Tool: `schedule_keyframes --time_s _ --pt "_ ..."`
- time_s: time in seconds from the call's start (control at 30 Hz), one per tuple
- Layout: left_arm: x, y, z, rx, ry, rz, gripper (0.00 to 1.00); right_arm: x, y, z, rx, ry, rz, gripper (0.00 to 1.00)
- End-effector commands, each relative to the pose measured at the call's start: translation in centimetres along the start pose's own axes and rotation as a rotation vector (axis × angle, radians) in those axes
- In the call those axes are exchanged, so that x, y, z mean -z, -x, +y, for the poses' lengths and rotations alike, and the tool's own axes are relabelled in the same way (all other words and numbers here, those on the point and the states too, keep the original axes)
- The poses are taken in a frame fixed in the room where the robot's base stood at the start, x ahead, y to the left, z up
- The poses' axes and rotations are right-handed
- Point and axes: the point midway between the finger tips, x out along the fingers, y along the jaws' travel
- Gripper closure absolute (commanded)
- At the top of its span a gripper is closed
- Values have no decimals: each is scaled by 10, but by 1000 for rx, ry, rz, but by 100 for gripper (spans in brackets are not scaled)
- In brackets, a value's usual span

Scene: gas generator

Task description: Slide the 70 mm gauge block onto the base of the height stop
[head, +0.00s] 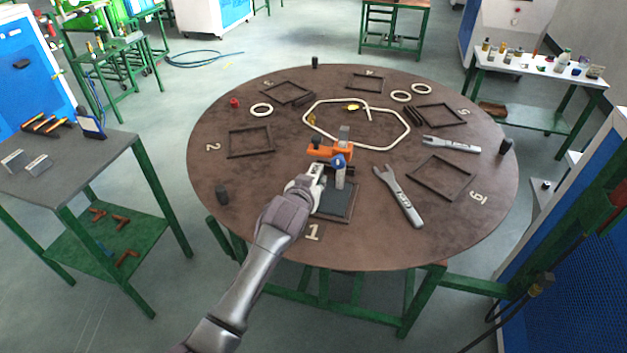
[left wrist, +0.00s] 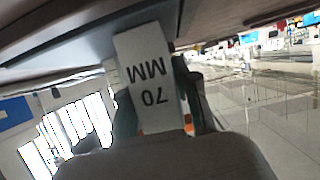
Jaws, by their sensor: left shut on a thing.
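The 70 mm gauge block (left wrist: 143,72) is pale grey with black "70 MM" lettering, upside down in the left wrist view. My left gripper (head: 318,181) is shut on it, just left of the height stop at the front middle of the round table. The height stop has an orange arm (head: 325,152), a blue knob (head: 338,161) and a dark flat base (head: 338,204). A pale upright piece shows below the knob; I cannot tell whether it is part of the stop. Whether the block touches the base is unclear. My right gripper is not in view.
The round brown table (head: 235,185) holds flat dark frames, cream rings and a bent pale tube (head: 309,110). Two grey wrenches lie to the right, one close by (head: 399,195) and one farther off (head: 452,145).

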Motion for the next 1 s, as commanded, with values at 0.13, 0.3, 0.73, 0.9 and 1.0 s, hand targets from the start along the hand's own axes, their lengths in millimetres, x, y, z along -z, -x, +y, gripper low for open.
schedule_keyframes --time_s 0.13,0.3,0.73,0.9,1.0 --pt "2 0 0 -1 0 5 100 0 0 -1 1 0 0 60" --pt "2 0 0 0 0 4 49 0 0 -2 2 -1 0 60" --pt "-1 3 0 0 1 -1 40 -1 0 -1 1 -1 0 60" --pt "-1 23 0 0 1 0 40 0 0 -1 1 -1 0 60" --pt "-1 42 0 0 2 1 40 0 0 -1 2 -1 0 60"
